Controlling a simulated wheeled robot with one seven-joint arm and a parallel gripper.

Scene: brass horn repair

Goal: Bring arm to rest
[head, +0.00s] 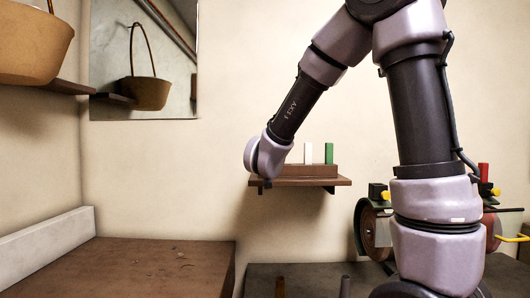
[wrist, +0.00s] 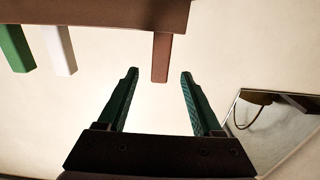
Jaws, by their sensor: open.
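My gripper (wrist: 159,73) is open in the wrist view, its two dark green fingers wide apart. Between the fingertips in the picture is the end of a brown bar (wrist: 160,55), with clear gaps on both sides; I cannot tell how far it is in depth. The bar sits in a brown wooden rack (wrist: 110,12), beside a white bar (wrist: 58,50) and a green bar (wrist: 14,47). In the head view the rack (head: 300,171) stands on a small wall shelf (head: 325,182). My wrist is at its left end and hides the brown bar and my gripper.
A mirror (head: 110,55) hangs left of the shelf, with a tan basket (head: 30,48) near it on another shelf. A wooden bench top (head: 120,262) is at lower left. A bench grinder (head: 375,228) stands behind my arm at right. Open wall surrounds the shelf.

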